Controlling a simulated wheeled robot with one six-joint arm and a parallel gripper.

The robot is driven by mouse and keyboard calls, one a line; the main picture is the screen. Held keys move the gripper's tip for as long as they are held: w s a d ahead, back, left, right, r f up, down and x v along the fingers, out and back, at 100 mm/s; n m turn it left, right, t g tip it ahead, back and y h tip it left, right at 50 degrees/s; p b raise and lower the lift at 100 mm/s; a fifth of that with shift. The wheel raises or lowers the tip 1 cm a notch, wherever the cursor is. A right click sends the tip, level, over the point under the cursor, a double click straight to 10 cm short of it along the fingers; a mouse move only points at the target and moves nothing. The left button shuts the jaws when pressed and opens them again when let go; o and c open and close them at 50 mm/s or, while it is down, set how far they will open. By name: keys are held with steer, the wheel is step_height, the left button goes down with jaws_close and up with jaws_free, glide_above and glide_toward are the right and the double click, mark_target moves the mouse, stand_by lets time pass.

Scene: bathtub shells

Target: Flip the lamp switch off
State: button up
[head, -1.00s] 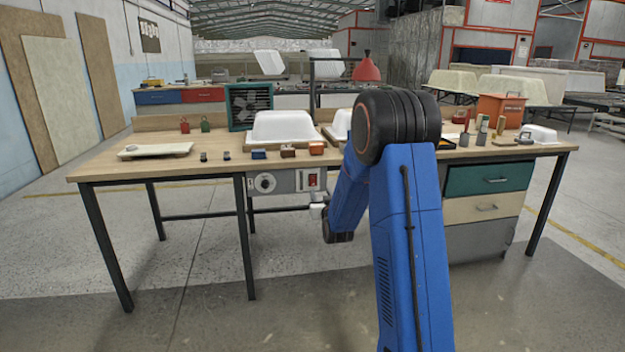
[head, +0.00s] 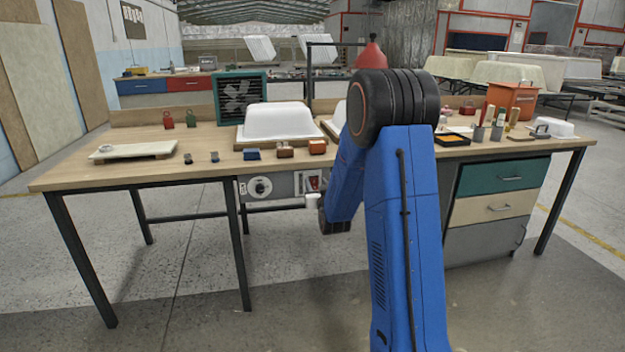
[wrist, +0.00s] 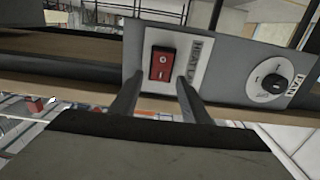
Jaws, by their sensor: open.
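The red rocker switch (wrist: 162,64) sits on a white plate on the grey control panel (wrist: 222,75), beside lettering that seems to read HEAT LAMP. In the head view the switch (head: 314,182) is at the panel's right, under the bench's front edge. My gripper (wrist: 158,80) is open and empty, its two fingers on either side of the switch in the wrist view. I cannot tell whether they touch the panel, nor which half of the rocker is pressed. The red lamp shade (head: 371,56) hangs above the bench, partly behind my arm; whether it is lit is unclear.
A round dial (wrist: 271,85) labelled FAN shares the panel. The workbench top (head: 110,172) holds a white tub shell (head: 278,118), a green fan (head: 238,98) and small blocks along its front edge. Drawers (head: 500,177) stand right of my arm. The floor before the bench is clear.

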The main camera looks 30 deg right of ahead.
steer(key=shift+w+d, duration=0.15)
steer(key=shift+w, duration=0.25)
steer(key=c, duration=1.1)
steer(key=shift+o, duration=0.2)
steer(key=shift+f, duration=0.1)
steer(key=shift+f+t, duration=0.2)
steer(key=shift+t, duration=0.3)
steer(key=shift+s+f+t+h, duration=0.2)
steer(key=shift+t+h, duration=0.2)
steer(key=shift+t, duration=0.6)
steer(key=o, duration=1.1)
steer(key=shift+c, duration=0.2)
